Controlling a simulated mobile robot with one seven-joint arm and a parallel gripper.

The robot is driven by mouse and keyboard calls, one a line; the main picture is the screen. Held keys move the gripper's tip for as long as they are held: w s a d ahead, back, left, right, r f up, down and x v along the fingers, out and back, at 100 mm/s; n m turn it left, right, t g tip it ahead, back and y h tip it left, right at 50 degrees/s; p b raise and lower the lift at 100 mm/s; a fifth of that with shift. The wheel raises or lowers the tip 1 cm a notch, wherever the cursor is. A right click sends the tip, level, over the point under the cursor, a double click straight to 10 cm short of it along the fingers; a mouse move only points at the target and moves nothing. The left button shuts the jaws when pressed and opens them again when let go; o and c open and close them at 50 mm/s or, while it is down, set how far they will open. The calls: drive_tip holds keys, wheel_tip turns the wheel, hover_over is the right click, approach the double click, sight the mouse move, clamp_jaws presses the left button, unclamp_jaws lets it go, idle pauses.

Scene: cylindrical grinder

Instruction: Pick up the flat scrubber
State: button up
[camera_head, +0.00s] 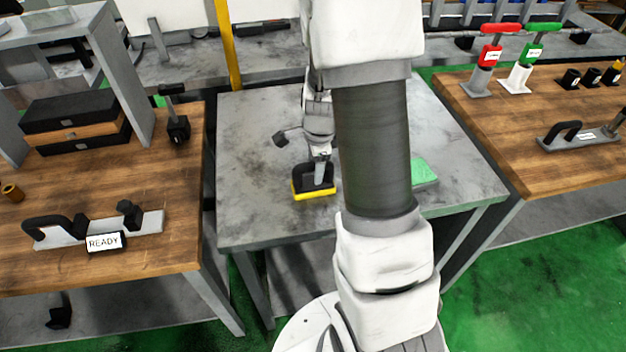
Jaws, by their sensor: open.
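A black scrubber with a yellow base (300,190) stands on the grey metal table, near the table's front edge. A flat green pad (425,172) lies on the same table to the right, partly hidden behind my arm. I cannot tell for sure which of the two is the flat scrubber. My gripper (320,181) is open and points down at the black and yellow scrubber, with its fingers overlapping the black upper part in the picture. Whether the fingers touch it or straddle it is too small to tell.
The grey table (258,150) is otherwise mostly clear. A wooden bench (150,240) on the left holds black boxes, a clamp and a READY sign (103,242). A wooden bench (510,150) on the right holds red (490,56) and green (533,54) handled tools. A yellow post (228,45) stands behind.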

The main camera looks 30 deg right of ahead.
drive_tip(key=shift+f, duration=0.25)
clamp_jaws()
drive_tip(key=shift+w+r, duration=0.1)
drive_tip(key=shift+r, duration=0.05)
idle(0.4)
drive_tip(key=shift+r, duration=0.3)
drive_tip(key=r, duration=0.3)
drive_tip(key=shift+d+r+p, duration=0.25)
drive_tip(key=shift+r+p, duration=0.05)
drive_tip(key=shift+r, duration=0.1)
drive_tip(key=s+d+r, duration=0.6)
drive_tip(key=d, duration=0.3)
drive_tip(key=shift+d+r, duration=0.2)
drive_tip(key=shift+d, duration=0.1)
